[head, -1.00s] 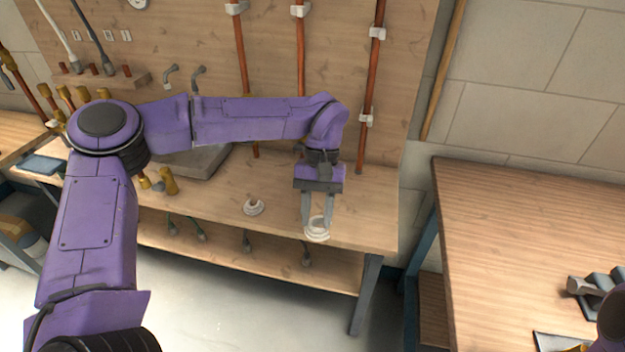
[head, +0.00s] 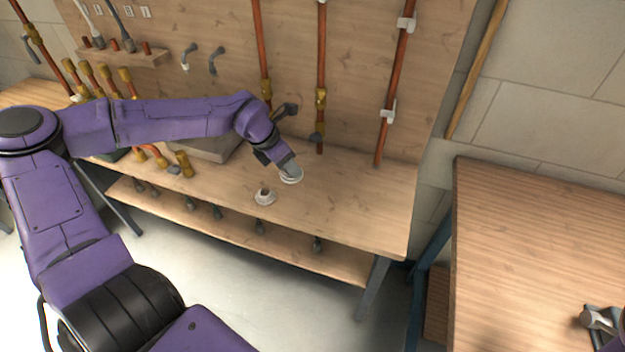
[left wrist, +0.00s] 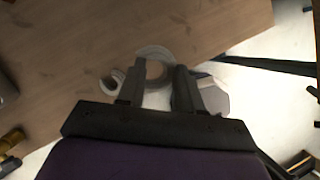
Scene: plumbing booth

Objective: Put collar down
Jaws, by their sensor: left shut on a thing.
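My left gripper (head: 286,168) reaches over the wooden bench (head: 350,205) and is shut on a white ring-shaped collar (head: 291,176). In the left wrist view the collar (left wrist: 155,53) shows between the two dark fingers (left wrist: 156,88). In the head view the gripper is tilted and the collar is at its tip; I cannot tell whether it touches the bench top. A second small white round fitting (head: 265,197) stands on the bench to the left and nearer the front edge.
Copper pipes (head: 322,75) with brackets run up the wooden back panel. Brass-ended pipe pieces (head: 183,163) and a grey block (head: 212,148) lie left of the gripper. The bench top is clear to the right.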

